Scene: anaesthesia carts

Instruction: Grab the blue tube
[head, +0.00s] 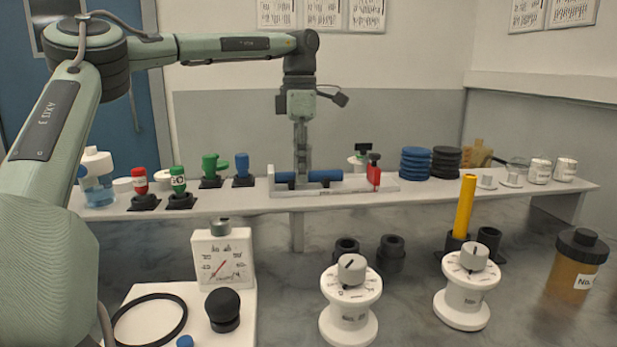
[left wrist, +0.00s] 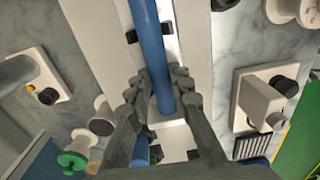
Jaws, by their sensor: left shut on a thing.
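The blue tube (head: 325,176) lies level in a white holder (head: 350,187) on the raised shelf in the head view. My left gripper (head: 302,178) points straight down over the tube and is shut on it, hiding a short middle stretch. In the left wrist view the blue tube (left wrist: 152,45) runs between the two fingers of my left gripper (left wrist: 162,90). A shorter blue piece (left wrist: 140,150) shows beyond the fingers. I cannot tell any gap between tube and holder. My right gripper is not in view.
A red clamp (head: 374,172) stands at the holder's right end. Red, green and blue knobs (head: 178,182) stand left of it. Stacked blue discs (head: 415,163) and black discs (head: 446,162) stand to the right. White dial spools (head: 350,300) and a yellow rod (head: 464,206) stand in front, lower down.

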